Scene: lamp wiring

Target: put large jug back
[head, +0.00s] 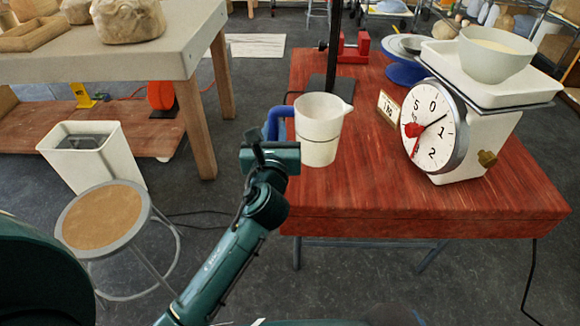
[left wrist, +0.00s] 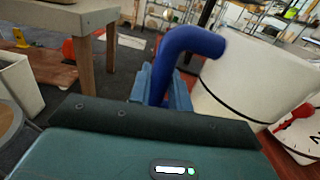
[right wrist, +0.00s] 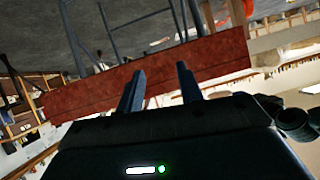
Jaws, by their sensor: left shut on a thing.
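The large jug (head: 320,135) is white with a blue handle and a spout on its right. It is upright at the left edge of the red table (head: 400,192); I cannot tell whether its base touches the top. My left gripper (head: 272,143) is shut on the jug's blue handle, which also shows in the left wrist view (left wrist: 178,62), with the white body (left wrist: 250,90) to the right. My right gripper (right wrist: 160,85) shows only in the right wrist view. Its fingers are apart with nothing between them, and the table's red edge (right wrist: 90,100) is beyond them.
A dial scale (head: 437,128) with a white bowl (head: 495,55) stands right of the jug. A small card (head: 389,107), a black post and a red vise (head: 350,47) are also on the table. A stool (head: 103,215) and white bin (head: 92,155) stand left. The table's front is clear.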

